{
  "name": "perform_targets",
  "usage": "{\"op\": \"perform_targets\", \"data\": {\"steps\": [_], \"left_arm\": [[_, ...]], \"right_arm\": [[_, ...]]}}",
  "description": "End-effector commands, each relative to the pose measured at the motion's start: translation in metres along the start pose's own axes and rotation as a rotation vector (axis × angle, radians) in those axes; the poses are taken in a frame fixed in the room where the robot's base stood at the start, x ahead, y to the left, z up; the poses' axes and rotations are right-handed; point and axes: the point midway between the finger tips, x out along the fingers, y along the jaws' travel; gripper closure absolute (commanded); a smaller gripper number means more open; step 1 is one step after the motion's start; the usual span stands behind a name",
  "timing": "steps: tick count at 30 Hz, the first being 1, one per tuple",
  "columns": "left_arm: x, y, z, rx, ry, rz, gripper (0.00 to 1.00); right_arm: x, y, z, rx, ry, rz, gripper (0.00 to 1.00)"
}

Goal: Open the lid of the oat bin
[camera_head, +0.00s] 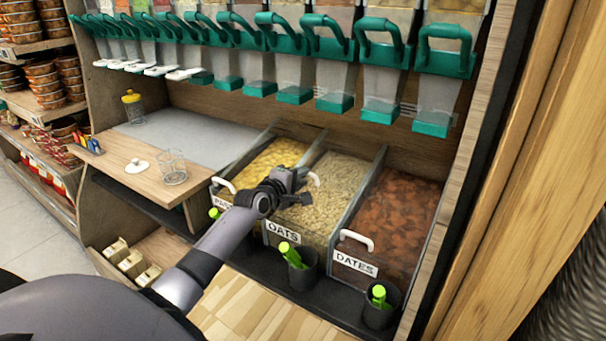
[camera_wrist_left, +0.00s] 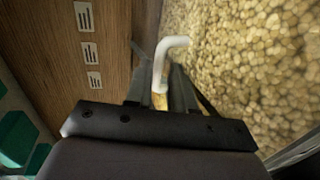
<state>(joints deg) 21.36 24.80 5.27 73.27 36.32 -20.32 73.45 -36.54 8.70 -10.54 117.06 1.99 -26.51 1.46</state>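The oat bin (camera_head: 283,232) is the middle of three bins, marked OATS on its front and filled with pale flakes seen through the top. My left gripper (camera_head: 298,190) is over the bin's front left part. A white handle (camera_head: 314,179) shows just beyond the gripper in the head view. In the left wrist view, the white handle (camera_wrist_left: 170,58) stands between the two fingers of my left gripper (camera_wrist_left: 163,88). I cannot tell whether the fingers press on it. The lid's clear panel is hard to make out. My right gripper is not in view.
The dates bin (camera_head: 390,215) is to the right, and a bin of yellow pieces (camera_head: 268,160) is to the left. Black cups (camera_head: 303,270) with green-handled scoops stand in front. Teal-handled dispensers (camera_head: 335,55) hang above. A glass jar (camera_head: 172,168) stands on the left shelf.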

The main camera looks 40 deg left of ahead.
Motion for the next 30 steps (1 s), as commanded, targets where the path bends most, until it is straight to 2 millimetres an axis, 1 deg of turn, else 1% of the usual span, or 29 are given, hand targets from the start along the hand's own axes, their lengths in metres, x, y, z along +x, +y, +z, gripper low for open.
{"op": "perform_targets", "data": {"steps": [1, 6, 12, 18, 30], "left_arm": [[-0.008, 0.002, 0.000, 0.000, 0.000, -0.001, 0.77], [-0.030, 0.002, 0.000, -0.001, 0.000, -0.001, 0.77], [-0.047, 0.001, 0.000, -0.001, 0.000, 0.000, 0.77], [-0.052, 0.000, 0.000, 0.000, 0.000, 0.000, 0.77], [-0.052, 0.001, 0.000, 0.000, 0.000, 0.000, 0.77]], "right_arm": [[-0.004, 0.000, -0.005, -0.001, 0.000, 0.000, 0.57], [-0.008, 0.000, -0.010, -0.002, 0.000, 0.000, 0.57], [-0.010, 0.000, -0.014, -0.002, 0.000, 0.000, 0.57], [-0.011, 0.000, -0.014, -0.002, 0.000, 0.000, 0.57], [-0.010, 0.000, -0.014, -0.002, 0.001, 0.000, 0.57]]}}
